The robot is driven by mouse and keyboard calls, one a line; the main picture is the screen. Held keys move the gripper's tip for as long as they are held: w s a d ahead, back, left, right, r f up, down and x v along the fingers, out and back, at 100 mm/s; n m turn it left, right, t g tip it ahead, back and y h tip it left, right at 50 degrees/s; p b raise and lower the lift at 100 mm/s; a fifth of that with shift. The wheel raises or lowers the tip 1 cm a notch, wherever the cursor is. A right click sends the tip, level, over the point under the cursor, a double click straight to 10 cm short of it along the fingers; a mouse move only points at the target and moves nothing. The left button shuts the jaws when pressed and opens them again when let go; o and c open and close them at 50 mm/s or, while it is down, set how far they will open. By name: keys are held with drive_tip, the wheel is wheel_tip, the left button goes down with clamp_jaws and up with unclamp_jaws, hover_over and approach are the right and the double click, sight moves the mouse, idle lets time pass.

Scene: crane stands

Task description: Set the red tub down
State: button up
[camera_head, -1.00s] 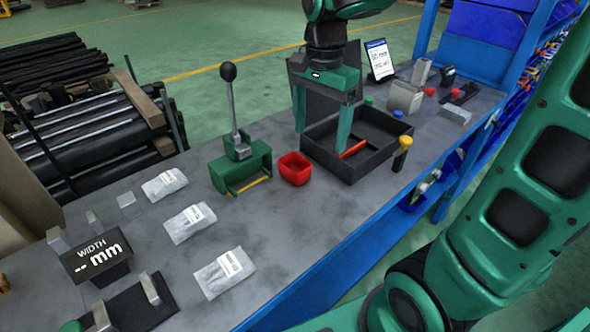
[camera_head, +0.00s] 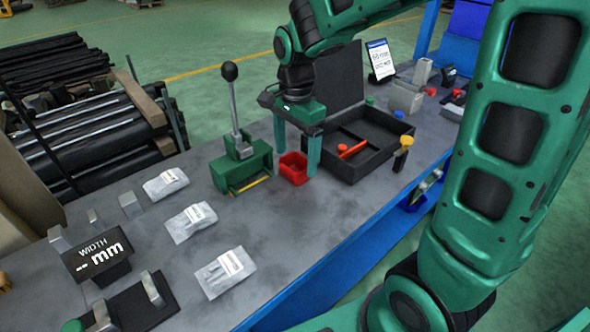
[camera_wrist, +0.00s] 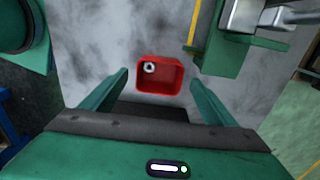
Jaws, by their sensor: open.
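The red tub (camera_head: 293,168) stands upright on the grey bench top, between the green lever press and the black case. In the wrist view the tub (camera_wrist: 160,87) lies ahead between my fingertips, and a small round metal part (camera_wrist: 150,67) shows inside it. My gripper (camera_head: 296,160) is open, with one green finger on each side of the tub in the head view. In the wrist view my gripper (camera_wrist: 158,78) has its fingers apart, with a gap to the tub. I cannot tell exactly how high the fingertips are above the bench.
The green lever press (camera_head: 240,168) stands close to the left of the tub. The open black case (camera_head: 352,165), with a red item inside, is close on the right. Several clear bags (camera_head: 190,222) lie toward the front left. Bare bench lies in front of the tub.

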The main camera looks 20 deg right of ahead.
sight(296, 169)
drive_tip(key=shift+f, duration=1.4)
drive_tip(key=shift+c, duration=0.5)
drive_tip(key=c, duration=1.1)
